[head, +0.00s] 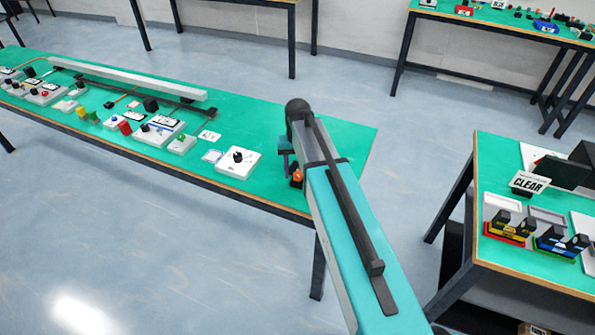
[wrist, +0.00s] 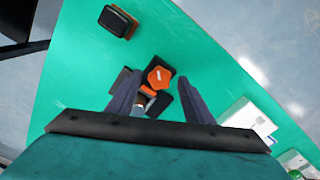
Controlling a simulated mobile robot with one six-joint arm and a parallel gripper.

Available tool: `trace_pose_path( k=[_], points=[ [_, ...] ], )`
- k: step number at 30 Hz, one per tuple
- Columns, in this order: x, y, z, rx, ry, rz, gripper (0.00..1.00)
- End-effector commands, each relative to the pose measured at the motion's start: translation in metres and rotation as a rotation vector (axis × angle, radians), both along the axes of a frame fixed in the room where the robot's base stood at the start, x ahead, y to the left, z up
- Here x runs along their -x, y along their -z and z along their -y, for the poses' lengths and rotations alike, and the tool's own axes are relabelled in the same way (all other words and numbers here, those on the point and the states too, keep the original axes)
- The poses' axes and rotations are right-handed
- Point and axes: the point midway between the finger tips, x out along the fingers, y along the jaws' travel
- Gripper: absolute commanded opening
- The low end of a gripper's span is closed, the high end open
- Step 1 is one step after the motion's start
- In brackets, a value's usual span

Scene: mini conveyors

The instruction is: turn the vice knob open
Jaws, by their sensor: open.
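The vice knob is an orange knob (wrist: 159,77) with a small white mark on top. It sits on a dark vice (wrist: 181,99) on the green table. In the wrist view my gripper (wrist: 157,80) is open, with one finger to each side of the knob and a gap on both sides. Whether the fingertips reach down to the knob's height cannot be told. In the head view the orange knob (head: 297,175) shows small beside my arm, near the table's right end. My arm hides part of the vice there.
A white box with a black knob (head: 238,163) stands left of the vice. Several switches and buttons line the table farther left. In the wrist view a dark block (wrist: 117,22) stands beyond the vice, with bare green table (wrist: 215,60) to the right.

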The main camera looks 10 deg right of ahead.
Motion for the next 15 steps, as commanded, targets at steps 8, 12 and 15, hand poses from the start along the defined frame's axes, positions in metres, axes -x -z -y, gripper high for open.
trace_pose_path(
  k=[8, 12, 15],
  points=[
    [0.000, -0.018, 0.000, 0.000, 0.000, 0.002, 0.47],
    [-0.001, -0.034, 0.000, 0.000, 0.000, 0.002, 0.47],
    [-0.001, -0.046, 0.000, 0.000, 0.000, 0.002, 0.47]
  ],
)
